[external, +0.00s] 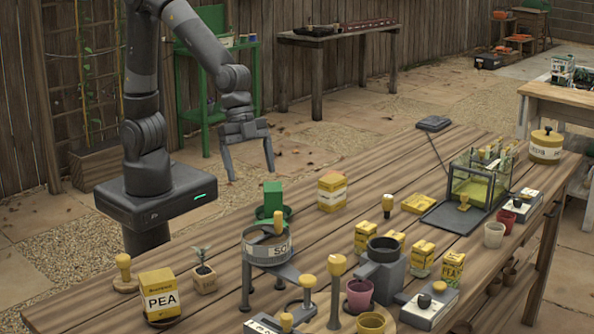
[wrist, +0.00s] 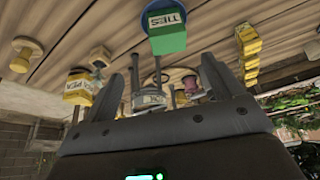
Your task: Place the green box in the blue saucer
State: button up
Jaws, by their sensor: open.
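The green box (external: 273,193) stands upright near the table's left edge in the external view.
A round sieve on legs (external: 266,249) stands just in front of the box. A yellow carton (external: 331,192) stands to its right. A PEA box (external: 159,296) and potted seedling (external: 204,279) stand at left front. Bare planks lie behind the yellow carton.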

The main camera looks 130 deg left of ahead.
jog(key=s+r+n, duration=0.1)
jog(key=s+r, duration=0.2)
jog(key=s, duration=0.4)
jog(key=s+a+r+n+y, duration=0.1)
jog(key=s+r, duration=0.2)
jog(key=s, duration=0.5)
jog(key=s+r+n+t, duration=0.1)
jog(key=s+r+n, duration=0.1)
jog(key=s+r, duration=0.2)
jog(key=s, duration=0.3)
jog(key=shift+s+a, duration=0.2)
jog(key=shift+a, duration=0.15)
